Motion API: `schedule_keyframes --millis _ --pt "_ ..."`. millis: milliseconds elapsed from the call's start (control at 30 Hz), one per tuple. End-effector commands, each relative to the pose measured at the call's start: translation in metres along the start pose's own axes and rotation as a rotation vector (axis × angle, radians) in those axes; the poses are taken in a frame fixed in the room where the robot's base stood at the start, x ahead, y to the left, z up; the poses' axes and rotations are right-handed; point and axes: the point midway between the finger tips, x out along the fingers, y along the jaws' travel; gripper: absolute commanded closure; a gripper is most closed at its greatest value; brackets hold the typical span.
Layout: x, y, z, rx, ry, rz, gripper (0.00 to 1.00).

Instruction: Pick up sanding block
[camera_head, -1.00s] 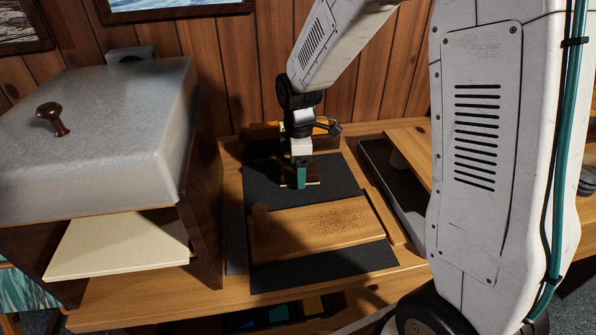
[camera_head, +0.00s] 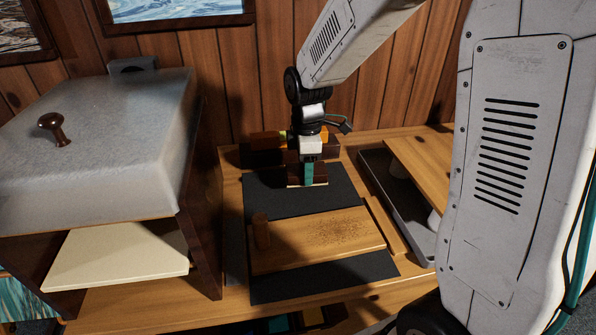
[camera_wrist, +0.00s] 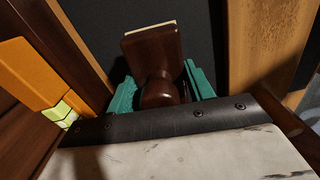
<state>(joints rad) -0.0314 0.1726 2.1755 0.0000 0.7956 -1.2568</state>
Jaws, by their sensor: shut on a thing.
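The sanding block is dark brown with a pale strip along its bottom edge and a rounded knob handle. In the wrist view the sanding block (camera_wrist: 150,50) sits between the teal fingers of my gripper (camera_wrist: 160,90), which are shut on its knob. In the head view my gripper (camera_head: 308,173) points down over the back part of the dark mat (camera_head: 265,200), and the block (camera_head: 293,172) shows partly behind the fingers. I cannot tell for sure whether its underside clears the mat.
A wooden board (camera_head: 320,238) with a peg (camera_head: 261,231) lies in front on the mat. A grey tray (camera_head: 405,205) is to the right. An orange item (camera_head: 268,140) stands behind. A dark wooden cabinet with a grey lid (camera_head: 110,120) stands left.

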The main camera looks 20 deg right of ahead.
Motion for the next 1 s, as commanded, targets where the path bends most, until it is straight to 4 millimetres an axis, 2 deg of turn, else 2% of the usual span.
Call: schedule_keyframes --millis 300,500,700,1000 --pt "-0.008 -0.041 0.07 0.006 0.001 0.004 0.74" --pt "-0.011 -0.06 0.101 0.004 0.001 0.004 0.74" --pt "-0.013 -0.07 0.117 0.002 0.001 0.003 0.74" --pt "-0.013 -0.072 0.12 0.0 0.001 0.002 0.74"
